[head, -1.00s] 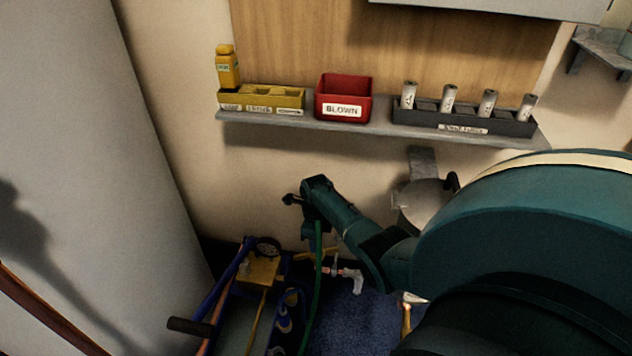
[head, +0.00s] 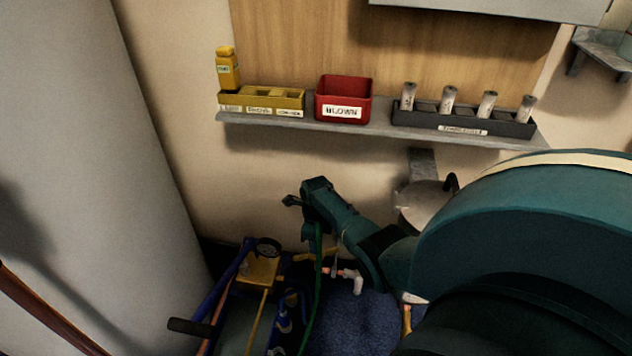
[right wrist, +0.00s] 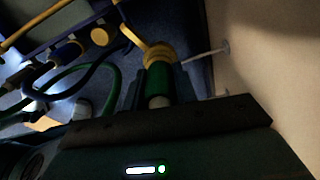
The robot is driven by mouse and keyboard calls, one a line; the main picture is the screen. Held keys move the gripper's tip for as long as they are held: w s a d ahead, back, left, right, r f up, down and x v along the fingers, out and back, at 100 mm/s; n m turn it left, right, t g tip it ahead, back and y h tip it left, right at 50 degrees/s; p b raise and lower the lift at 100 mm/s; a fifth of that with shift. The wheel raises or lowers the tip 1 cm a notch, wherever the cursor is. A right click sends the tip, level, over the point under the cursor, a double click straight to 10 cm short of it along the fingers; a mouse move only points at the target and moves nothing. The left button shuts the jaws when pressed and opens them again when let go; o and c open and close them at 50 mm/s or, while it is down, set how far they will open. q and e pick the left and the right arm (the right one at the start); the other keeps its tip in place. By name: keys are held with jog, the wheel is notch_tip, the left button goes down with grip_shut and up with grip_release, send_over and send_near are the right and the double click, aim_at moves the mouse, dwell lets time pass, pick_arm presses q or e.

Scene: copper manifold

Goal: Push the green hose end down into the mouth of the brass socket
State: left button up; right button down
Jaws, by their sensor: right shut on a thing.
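My right gripper (head: 310,232) is low in front of the wall and points down. It is shut on the green hose end (right wrist: 161,78), which shows between its dark fingers in the right wrist view. The green hose (head: 318,275) hangs below the gripper in the head view. The brass socket (right wrist: 157,52) is a yellow ring straight beyond the hose end in the right wrist view. The two line up and look touching or nearly so. I cannot tell whether the hose end is inside the mouth. My left gripper is not in view.
A blue frame with a yellow block (head: 262,269) stands left of the gripper. A white elbow pipe (head: 354,280) is at its right. Above, a shelf (head: 380,129) holds a red bin (head: 343,88), a yellow tray (head: 235,101) and a dark rack (head: 465,120).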

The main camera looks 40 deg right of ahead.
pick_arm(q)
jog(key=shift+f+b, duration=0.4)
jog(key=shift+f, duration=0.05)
pick_arm(e)
jog(key=shift+f, duration=0.65)
jog(key=c, duration=1)
grip_release()
notch_tip(320, 180, up, 2)
jog(key=shift+r+p, duration=0.25)
jog(key=shift+p, duration=0.75)
notch_tip(320, 180, up, 10)
jog(key=p, duration=0.6)
jog(key=shift+f, duration=0.1)
jog(key=shift+r, duration=0.5)
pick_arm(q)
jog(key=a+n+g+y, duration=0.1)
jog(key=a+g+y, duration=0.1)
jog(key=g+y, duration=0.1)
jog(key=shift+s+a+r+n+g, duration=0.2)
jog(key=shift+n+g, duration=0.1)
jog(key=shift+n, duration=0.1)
pick_arm(e)
jog(key=shift+f, duration=0.1)
